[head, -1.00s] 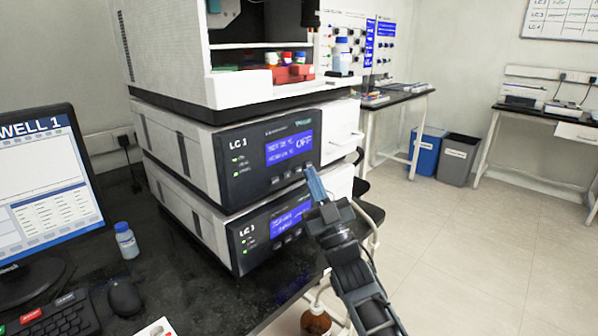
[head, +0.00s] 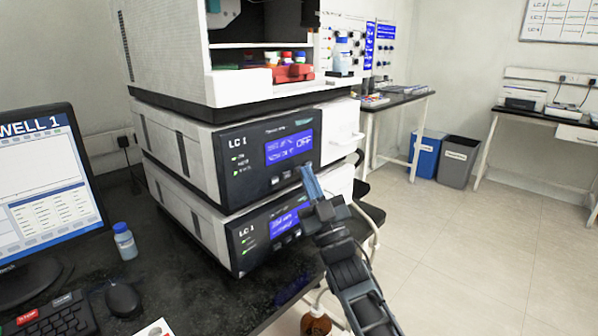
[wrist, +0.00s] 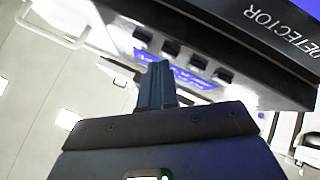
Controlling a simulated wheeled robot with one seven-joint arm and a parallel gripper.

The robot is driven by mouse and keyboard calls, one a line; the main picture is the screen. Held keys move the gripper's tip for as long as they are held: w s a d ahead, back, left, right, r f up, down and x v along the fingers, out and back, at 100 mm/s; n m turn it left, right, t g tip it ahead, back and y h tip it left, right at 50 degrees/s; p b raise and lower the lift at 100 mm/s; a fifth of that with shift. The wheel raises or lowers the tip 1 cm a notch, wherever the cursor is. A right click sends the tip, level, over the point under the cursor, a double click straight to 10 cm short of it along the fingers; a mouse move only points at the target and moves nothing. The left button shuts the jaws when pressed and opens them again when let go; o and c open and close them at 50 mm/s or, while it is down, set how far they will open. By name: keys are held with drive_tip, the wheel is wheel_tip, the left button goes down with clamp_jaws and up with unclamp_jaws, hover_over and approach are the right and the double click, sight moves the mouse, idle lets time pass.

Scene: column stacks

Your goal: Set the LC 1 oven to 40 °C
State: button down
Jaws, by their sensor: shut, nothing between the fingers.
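In the wrist view my gripper (wrist: 155,68) points at a row of small dark buttons (wrist: 170,47) beside a blue display strip (wrist: 207,81). The tips overlap part of the display, and I cannot tell whether they touch the panel.
A second unit (head: 246,251) with a blue display sits directly below; an upside-down DETECTOR label (wrist: 283,31) shows in the wrist view. A tray compartment (head: 240,92) is above. A monitor (head: 40,190) and blue-capped bottle (head: 125,243) stand left. Floor at right is open.

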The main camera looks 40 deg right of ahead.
drive_tip(key=shift+w, duration=0.25)
drive_tip(key=shift+s, duration=0.1)
idle(0.5)
drive_tip(key=shift+s, duration=0.75)
drive_tip(key=shift+s+d+p, duration=0.1)
drive_tip(key=shift+s+p, duration=0.65)
drive_tip(key=shift+s, duration=1.75)
drive_tip(key=shift+f, duration=0.1)
